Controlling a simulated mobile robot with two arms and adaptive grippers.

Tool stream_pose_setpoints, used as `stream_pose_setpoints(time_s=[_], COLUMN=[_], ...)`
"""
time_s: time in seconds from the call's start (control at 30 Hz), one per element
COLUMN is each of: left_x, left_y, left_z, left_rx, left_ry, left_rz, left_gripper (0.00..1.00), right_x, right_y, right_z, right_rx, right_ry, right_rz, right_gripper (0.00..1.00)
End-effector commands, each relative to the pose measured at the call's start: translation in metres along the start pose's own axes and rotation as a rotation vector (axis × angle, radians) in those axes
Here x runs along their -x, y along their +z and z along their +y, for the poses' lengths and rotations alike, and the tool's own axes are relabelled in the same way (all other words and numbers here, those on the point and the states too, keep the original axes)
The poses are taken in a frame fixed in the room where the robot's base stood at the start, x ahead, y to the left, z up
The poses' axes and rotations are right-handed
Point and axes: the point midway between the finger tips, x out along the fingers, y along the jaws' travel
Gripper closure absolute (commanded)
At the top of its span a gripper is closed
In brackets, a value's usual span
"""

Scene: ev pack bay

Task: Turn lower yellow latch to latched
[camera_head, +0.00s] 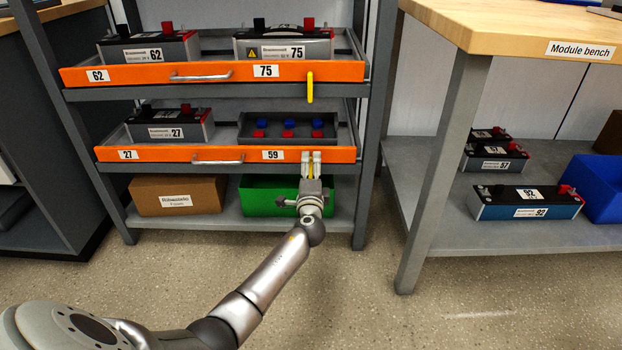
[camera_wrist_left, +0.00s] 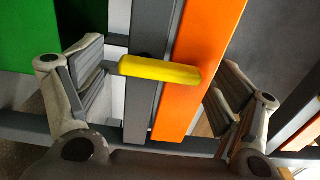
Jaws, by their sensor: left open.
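The lower yellow latch (camera_wrist_left: 160,70) lies across the orange drawer front (camera_wrist_left: 207,60) and the grey shelf beam in the left wrist view. In the head view only a yellow sliver of this latch (camera_head: 310,170) shows between the fingers, and the rest is hidden. My left gripper (camera_head: 311,156) is open in front of the lower drawer, right of its 59 label. In the left wrist view the fingers (camera_wrist_left: 160,78) stand apart near the latch's two ends, with a gap at the right finger. I cannot tell whether the left finger touches it. My right gripper is not in view.
An upper yellow latch (camera_head: 310,86) hangs upright on the upper drawer (camera_head: 205,74). The lower drawer holds a battery module (camera_head: 169,130) and a dark tray (camera_head: 250,128). A green bin (camera_head: 262,200) and a cardboard box (camera_head: 178,195) sit below. A bench (camera_head: 510,30) stands right.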

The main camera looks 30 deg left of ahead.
Motion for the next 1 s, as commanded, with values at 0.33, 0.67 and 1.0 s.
stream_pose_setpoints(time_s=[0.33,0.67,1.0], left_x=[0.04,0.095,0.119], left_y=[-0.001,-0.001,-0.001], left_z=[0.002,0.001,0.0], left_rx=[0.001,0.0,0.0], left_ry=[0.001,0.002,0.001], left_rz=[0.002,0.002,0.001], left_gripper=[0.12,0.12,0.12], right_x=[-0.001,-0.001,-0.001], right_y=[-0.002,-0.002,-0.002], right_z=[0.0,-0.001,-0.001], right_rx=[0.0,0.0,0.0], right_ry=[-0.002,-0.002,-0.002], right_rz=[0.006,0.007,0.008], right_gripper=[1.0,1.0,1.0])
